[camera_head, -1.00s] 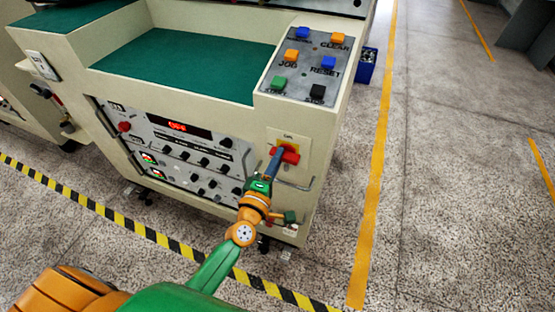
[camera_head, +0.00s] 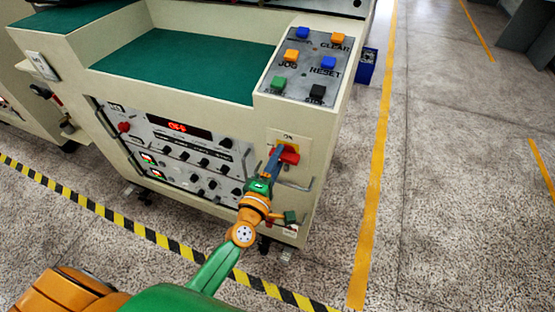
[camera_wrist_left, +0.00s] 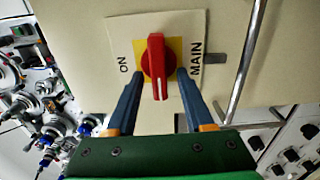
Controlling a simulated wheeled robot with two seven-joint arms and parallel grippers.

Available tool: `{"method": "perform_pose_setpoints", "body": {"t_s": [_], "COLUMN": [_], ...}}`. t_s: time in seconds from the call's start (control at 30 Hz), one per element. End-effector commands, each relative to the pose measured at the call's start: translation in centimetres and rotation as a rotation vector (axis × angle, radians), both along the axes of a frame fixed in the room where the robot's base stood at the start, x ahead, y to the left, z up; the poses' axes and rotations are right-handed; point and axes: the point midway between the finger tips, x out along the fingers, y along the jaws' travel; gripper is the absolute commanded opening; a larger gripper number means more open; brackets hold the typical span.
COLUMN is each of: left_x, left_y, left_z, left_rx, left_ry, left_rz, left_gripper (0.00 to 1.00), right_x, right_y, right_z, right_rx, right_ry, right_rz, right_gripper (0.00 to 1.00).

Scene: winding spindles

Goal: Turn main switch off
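The main switch is a red rotary knob (camera_wrist_left: 157,66) on a yellow plate (camera_wrist_left: 173,47), with ON and MAIN printed beside it. In the left wrist view its handle stands roughly upright in the picture, between my fingers. In the head view the red knob (camera_head: 291,157) sits on the front of the beige machine, partly hidden by my gripper. My left gripper (camera_wrist_left: 158,82) is open, with one blue finger on each side of the knob and a visible gap to it. It also shows in the head view (camera_head: 277,157). My right gripper is out of view.
A control panel (camera_head: 178,127) with several black knobs and a red lit display lies left of the switch. Coloured buttons (camera_head: 311,69) sit on top. A metal handle (camera_wrist_left: 247,62) runs close to the switch plate. The floor at the right is clear.

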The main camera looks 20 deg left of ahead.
Motion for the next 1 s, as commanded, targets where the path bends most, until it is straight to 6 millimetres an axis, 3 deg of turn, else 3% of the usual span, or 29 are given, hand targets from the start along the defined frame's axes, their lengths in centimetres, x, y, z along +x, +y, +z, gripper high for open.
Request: {"method": "perform_pose_setpoints", "body": {"t_s": [0.13,0.4,0.5,0.9,0.97,1.0], "left_x": [-0.6,-6.0,-6.9,-7.1,-7.1,-7.3], "left_y": [0.0,0.2,0.2,0.2,0.1,-0.1], "left_z": [0.0,-0.2,-0.1,0.0,-0.6,-1.7], "left_rx": [0.001,0.0,0.001,0.001,0.025,0.077], "left_ry": [0.001,0.002,0.001,0.0,0.016,0.049], "left_rz": [0.0,-0.001,0.0,0.0,-0.006,-0.02], "left_gripper": [0.53,0.53,0.53,0.53,0.53,0.53], "right_x": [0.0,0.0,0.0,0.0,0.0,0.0], "right_y": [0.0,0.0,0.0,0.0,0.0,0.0], "right_z": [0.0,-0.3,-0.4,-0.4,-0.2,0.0], "right_rx": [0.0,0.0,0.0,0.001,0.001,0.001], "right_ry": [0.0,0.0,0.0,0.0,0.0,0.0], "right_rz": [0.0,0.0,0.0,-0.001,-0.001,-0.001], "right_gripper": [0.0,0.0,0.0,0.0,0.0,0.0]}}
